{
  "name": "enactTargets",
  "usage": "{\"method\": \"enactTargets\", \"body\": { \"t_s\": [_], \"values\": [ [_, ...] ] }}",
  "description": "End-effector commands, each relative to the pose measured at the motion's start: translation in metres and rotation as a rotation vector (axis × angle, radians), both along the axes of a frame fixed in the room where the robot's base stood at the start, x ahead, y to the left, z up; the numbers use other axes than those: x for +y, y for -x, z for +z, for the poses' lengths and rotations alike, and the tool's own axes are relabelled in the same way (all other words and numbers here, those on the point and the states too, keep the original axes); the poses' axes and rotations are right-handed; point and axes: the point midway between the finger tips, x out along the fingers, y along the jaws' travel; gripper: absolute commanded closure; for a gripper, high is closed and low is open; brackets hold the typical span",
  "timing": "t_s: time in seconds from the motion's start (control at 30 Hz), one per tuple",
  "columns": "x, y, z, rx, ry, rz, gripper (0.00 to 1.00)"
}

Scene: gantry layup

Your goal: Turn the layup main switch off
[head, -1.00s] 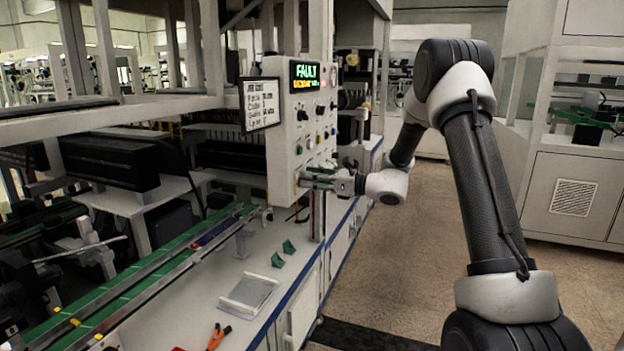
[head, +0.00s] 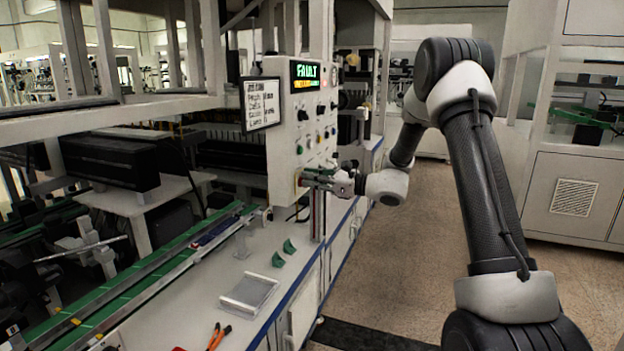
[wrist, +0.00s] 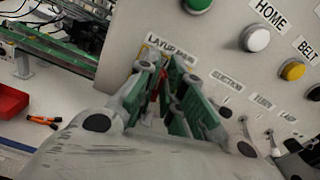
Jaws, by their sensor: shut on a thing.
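The layup main switch (wrist: 156,88) is on the lower left of the light grey control panel (wrist: 120,45), under a label beginning "LAYUP MAIN" (wrist: 170,48). Only a bit of red and yellow shows between my fingers; its handle position is hidden. My gripper (wrist: 166,85), with green finger pads, is shut on the switch against the panel. In the head view my gripper (head: 312,178) reaches the panel's lower edge from the right.
Green, white (wrist: 256,38) and yellow (wrist: 292,70) buttons sit above and right of my gripper, with small toggles below them. A sign (head: 261,103) hangs left of the panel. Below are a bench with a tray (head: 250,292), green brackets and orange-handled pliers (head: 218,336).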

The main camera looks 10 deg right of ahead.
Motion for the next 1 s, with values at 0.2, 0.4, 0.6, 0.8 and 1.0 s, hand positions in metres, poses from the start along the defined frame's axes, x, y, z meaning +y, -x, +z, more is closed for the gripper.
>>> {"method": "enactTargets", "body": {
  "t_s": [0.2,0.4,0.6,0.8,1.0],
  "values": [
    [0.002,0.003,-0.001,-0.159,0.115,-0.001,1.0],
    [0.004,0.005,-0.003,-0.313,0.228,0.0,1.0],
    [0.005,0.007,-0.005,-0.466,0.34,0.0,1.0],
    [0.007,0.009,-0.008,-0.619,0.451,0.0,1.0],
    [0.008,0.011,-0.011,-0.772,0.562,0.001,1.0]
  ]
}}
